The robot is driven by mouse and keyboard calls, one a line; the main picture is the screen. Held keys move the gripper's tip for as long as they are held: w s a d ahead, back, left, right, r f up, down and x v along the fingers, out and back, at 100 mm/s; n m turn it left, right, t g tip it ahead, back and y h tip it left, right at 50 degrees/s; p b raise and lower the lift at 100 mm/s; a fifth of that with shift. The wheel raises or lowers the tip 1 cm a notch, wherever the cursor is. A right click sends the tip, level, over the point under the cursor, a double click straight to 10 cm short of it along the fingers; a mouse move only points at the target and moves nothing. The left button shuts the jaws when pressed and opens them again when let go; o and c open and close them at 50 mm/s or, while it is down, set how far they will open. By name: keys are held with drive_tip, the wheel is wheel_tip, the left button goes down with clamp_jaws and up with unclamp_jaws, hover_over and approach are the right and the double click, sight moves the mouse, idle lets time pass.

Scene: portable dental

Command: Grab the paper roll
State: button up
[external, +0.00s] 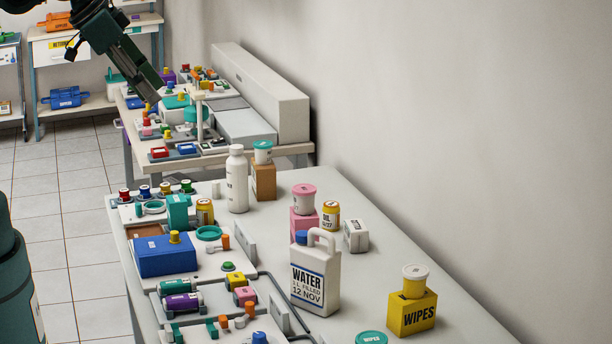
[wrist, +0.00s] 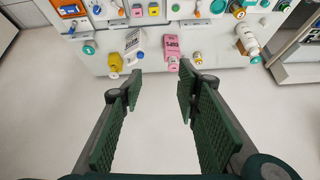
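I cannot pick out a paper roll with certainty in either view. A white cylinder-like item (wrist: 247,40) at the right of the wrist view is too small to identify. In the external view, a tall white capped bottle (external: 237,182) stands near the far end of the near table. My gripper (wrist: 160,76) is open and empty, its two green-padded fingers wide apart above pale floor, short of the table edge in the wrist picture. In the external view my arm reaches in from the upper left, and its finger detail is unclear.
The near table (external: 375,265) holds a WATER jug (external: 314,280), a yellow WIPES box (external: 411,314), a pink box (external: 304,225) and a blue box (external: 165,256). A second crowded table has a long grey-white case (external: 262,92). Bare tabletop lies along the wall side.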

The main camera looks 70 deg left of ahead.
drive_tip(key=w+a+r+m+g+b, duration=0.2)
drive_tip(key=w+a+r+m, duration=0.35)
drive_tip(key=w+a, duration=0.55)
drive_tip(key=m+g+b, duration=0.3)
drive_tip(key=m+g, duration=0.2)
drive_tip(key=m, duration=0.7)
hover_over(217, 182)
wheel_tip(217, 182, down, 7)
drive_tip(key=shift+n, duration=0.25)
wheel_tip(217, 182, down, 38)
drive_tip(key=shift+a+r, duration=0.15)
drive_tip(key=shift+r, duration=0.1)
drive_tip(key=shift+f, duration=0.3)
drive_tip(key=shift+f, duration=0.1)
drive_tip(key=shift+f, duration=1.15)
drive_tip(key=shift+f, duration=0.15)
